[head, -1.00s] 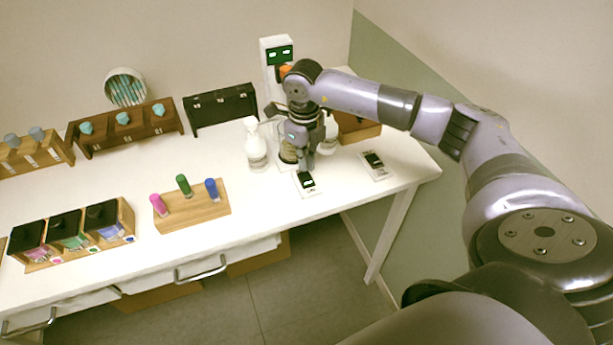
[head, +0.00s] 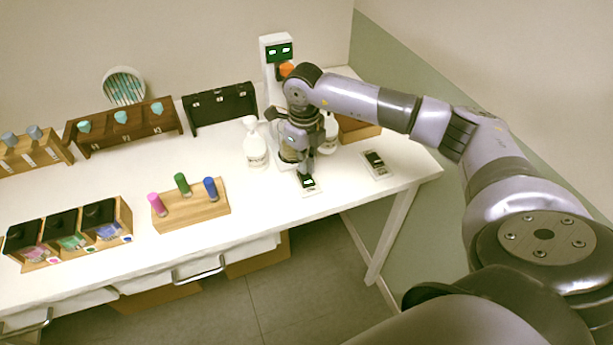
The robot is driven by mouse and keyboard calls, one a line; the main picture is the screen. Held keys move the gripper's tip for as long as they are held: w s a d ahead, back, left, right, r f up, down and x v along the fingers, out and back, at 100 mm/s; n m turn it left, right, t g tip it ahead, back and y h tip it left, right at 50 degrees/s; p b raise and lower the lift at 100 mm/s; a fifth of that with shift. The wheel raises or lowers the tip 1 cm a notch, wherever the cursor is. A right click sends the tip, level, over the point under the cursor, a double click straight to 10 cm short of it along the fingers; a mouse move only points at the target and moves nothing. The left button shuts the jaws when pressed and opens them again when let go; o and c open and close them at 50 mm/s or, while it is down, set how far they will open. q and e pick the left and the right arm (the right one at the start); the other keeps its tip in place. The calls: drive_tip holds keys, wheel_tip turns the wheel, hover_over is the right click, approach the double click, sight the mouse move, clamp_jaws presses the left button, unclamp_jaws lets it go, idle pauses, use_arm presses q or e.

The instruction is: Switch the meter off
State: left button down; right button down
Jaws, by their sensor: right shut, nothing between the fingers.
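A small flat white device with a dark screen and lit green readout (head: 309,187), which looks like a meter, lies near the table's front edge. My right gripper (head: 304,173) is shut and empty, pointing down at this device. Its fingertips cover the device's back part, and I cannot tell whether they touch it. A second similar device (head: 376,163) lies to the right, its screen dark with small light marks. A tall white unit (head: 271,72) with a green display and an orange part stands at the back. My left gripper is not in view.
White bottles (head: 256,150) stand close on both sides of my right gripper. A wooden block with pink, green and blue vials (head: 195,211) sits to the left. Wooden racks (head: 130,137), a black case (head: 220,110) and a wooden box (head: 357,130) line the back. The table's front edge is near.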

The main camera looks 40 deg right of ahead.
drive_tip(key=shift+f+b, duration=0.5)
drive_tip(key=shift+f, duration=0.25)
drive_tip(key=shift+s+r, duration=0.1)
drive_tip(key=shift+r+p, duration=0.65)
drive_tip(key=shift+r, duration=0.15)
drive_tip(key=shift+r+p, duration=1.5)
drive_tip(key=shift+r, duration=1.2)
drive_tip(key=shift+f, duration=0.1)
